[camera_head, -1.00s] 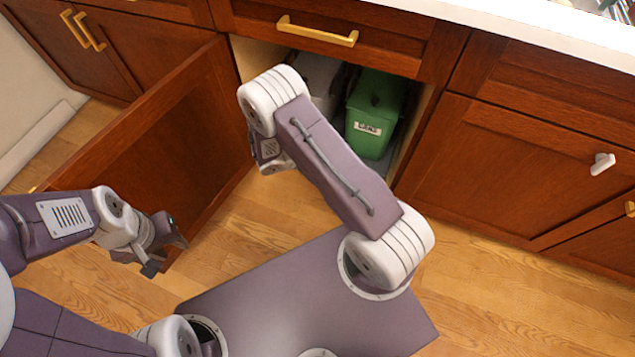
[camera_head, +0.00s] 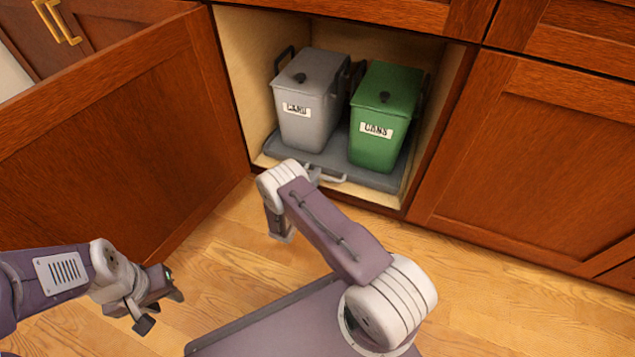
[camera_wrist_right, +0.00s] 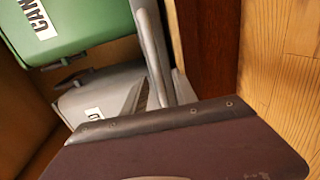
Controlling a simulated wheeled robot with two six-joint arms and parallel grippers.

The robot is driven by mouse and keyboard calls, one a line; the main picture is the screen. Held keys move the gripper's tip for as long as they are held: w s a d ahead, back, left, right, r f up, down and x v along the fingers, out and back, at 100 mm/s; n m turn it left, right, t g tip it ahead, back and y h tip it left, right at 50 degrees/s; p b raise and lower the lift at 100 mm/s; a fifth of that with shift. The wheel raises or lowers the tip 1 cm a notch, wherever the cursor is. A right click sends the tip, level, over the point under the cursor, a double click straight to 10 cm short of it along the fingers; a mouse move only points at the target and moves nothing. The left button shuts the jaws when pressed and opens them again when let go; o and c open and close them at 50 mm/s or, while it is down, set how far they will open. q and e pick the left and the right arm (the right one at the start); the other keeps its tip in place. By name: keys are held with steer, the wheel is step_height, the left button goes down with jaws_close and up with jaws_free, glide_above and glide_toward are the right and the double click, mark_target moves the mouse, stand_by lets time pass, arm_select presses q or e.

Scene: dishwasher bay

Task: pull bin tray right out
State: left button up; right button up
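The grey bin tray (camera_head: 380,179) lies on the floor of the open cabinet, with a pale handle (camera_head: 332,179) at its front edge. A grey bin (camera_head: 312,118) and a green bin (camera_head: 374,146), both lidded and labelled, stand upright on it. In the right wrist view the green bin (camera_wrist_right: 75,25) and grey bin (camera_wrist_right: 95,95) show turned sideways. My right gripper's fingers cannot be made out. My left gripper (camera_head: 161,309) is open and empty, away from the tray.
An open cabinet door (camera_head: 125,150) stands left of the opening. A closed cabinet door (camera_head: 540,165) is on the right. Wooden floor (camera_head: 480,300) is clear in front. My purple base is below the right arm.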

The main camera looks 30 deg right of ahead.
steer(key=shift+w+d+f+b, duration=0.35)
steer(key=shift+w+d+f, duration=0.1)
steer(key=shift+d, duration=0.1)
steer(key=shift+w+d+r, duration=0.25)
steer(key=shift+w+d, duration=0.05)
jaws_close()
stand_by(0.8)
